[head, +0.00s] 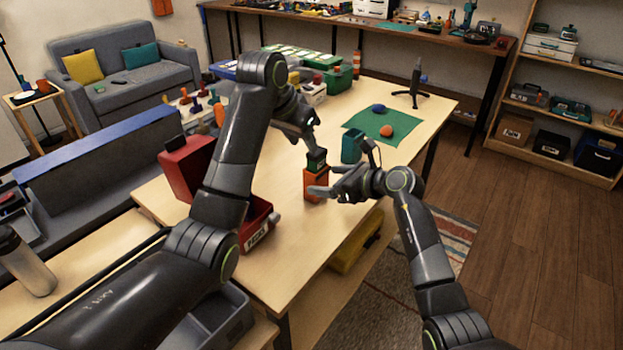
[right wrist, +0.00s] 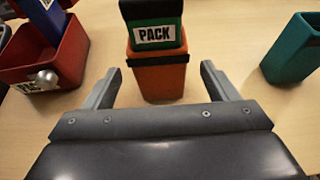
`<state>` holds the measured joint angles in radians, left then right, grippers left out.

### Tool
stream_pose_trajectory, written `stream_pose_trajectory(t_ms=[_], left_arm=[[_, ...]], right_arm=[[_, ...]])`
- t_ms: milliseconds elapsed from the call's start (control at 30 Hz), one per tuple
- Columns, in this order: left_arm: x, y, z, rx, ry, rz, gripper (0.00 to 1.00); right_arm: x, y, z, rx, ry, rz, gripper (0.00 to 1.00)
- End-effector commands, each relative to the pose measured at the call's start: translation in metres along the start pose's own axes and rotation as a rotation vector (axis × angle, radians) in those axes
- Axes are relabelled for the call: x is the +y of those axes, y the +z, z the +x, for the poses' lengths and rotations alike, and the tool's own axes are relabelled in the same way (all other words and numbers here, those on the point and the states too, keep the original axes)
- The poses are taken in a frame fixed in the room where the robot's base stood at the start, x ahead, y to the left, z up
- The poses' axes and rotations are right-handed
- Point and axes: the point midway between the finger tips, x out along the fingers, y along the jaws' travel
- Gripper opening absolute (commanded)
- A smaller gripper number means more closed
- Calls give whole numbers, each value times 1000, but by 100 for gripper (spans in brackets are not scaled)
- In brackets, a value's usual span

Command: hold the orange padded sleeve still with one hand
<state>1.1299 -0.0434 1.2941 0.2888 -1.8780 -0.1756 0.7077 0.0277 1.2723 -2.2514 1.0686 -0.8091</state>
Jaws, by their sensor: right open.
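The orange padded sleeve (head: 316,185) stands upright on the light wooden table; it also shows in the right wrist view (right wrist: 158,82). A dark green pack (right wrist: 154,30), labelled "PACK", sits in its top and sticks up out of it. My right gripper (right wrist: 161,70) is open, with one finger on each side of the sleeve and a visible gap on both sides. In the head view my right gripper (head: 326,191) is low beside the sleeve. My left gripper (head: 312,143) is just above the pack; its fingertips are too small to tell whether they grip it.
A teal open container (right wrist: 292,52) stands right of the sleeve. A red bin (right wrist: 52,62) with a blue item is to the left. A green mat (head: 372,133) with a blue and an orange lump lies further back. Bare tabletop (head: 262,178) lies left of the sleeve.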

Motion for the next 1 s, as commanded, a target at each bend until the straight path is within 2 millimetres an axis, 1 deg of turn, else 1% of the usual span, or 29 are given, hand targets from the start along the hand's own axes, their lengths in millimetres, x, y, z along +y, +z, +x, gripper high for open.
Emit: stream_pose_trajectory(t_ms=[33, 200, 400, 600, 933, 967, 1000], left_arm=[[0, 0, 0, 0, 0, 0, 36], [0, 0, 0, 0, 0, 0, 36], [0, 0, 0, 0, 0, 0, 36], [0, 0, 0, 0, 0, 0, 36], [0, 0, 0, 0, 0, 0, 36], [0, 0, 0, 0, 0, 0, 36], [0, 0, 0, 0, 0, 0, 36]], right_arm=[[1, 0, 9, 1, 2, 2, 80], [1, 1, 31, 0, 1, 1, 80], [0, 0, 51, 0, 2, 2, 80], [0, 0, 60, 0, 0, 0, 80], [0, 0, 62, 0, 0, 0, 80], [0, 0, 62, 0, 0, 0, 77], [0, 0, 62, 0, 0, 0, 72]])
